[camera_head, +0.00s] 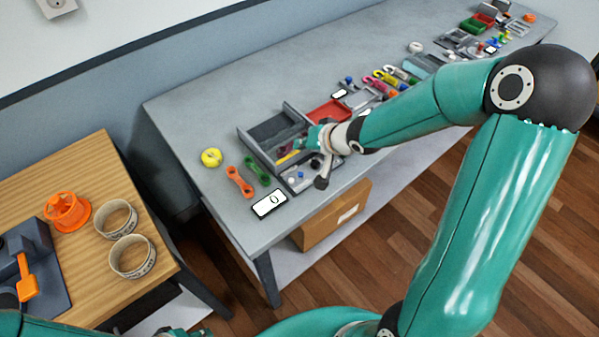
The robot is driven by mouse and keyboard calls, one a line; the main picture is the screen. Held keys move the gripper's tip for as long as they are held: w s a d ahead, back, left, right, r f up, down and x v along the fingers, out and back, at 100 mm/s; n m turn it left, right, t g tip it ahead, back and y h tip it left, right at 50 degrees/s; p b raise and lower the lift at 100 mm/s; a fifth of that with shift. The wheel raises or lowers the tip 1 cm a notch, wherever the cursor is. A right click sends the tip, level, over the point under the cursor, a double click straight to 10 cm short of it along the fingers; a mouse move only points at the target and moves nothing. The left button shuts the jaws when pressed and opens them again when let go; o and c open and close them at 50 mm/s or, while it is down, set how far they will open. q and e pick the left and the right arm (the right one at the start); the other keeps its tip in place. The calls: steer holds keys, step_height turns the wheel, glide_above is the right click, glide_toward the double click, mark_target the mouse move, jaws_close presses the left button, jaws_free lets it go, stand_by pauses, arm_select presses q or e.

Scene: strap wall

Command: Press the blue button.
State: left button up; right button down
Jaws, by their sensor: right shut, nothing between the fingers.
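A small grey panel (287,183) lies near the front edge of the grey table, with small round controls on it. One control looks like a blue button (300,175), beside a white one (291,180); they are tiny here. My right gripper (321,183) is shut and empty, pointing down at the right end of the panel, to the right of the blue button. I cannot tell whether it touches the panel. The wrist and gripper hide part of the panel. My left gripper is out of view.
A grey open bin (246,141) stands behind the panel, with a red tray (327,112) farther right. Green (256,170) and orange (239,181) links, a yellow roll (211,158) and a white display (269,204) lie left. A wooden table (60,185) stands at left.

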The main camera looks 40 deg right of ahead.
steer(key=f+b, duration=0.1)
steer(key=b, duration=0.7)
glide_above(303, 175)
step_height(303, 175, down, 6)
steer(key=shift+f, duration=0.8)
steer(key=shift+b, duration=0.3)
steer(key=shift+f, duration=0.35)
steer(key=shift+f+b, duration=0.45)
stand_by(0.6)
steer(key=shift+r, duration=0.15)
steer(key=shift+r+p, duration=0.75)
steer(key=shift+p, duration=0.2)
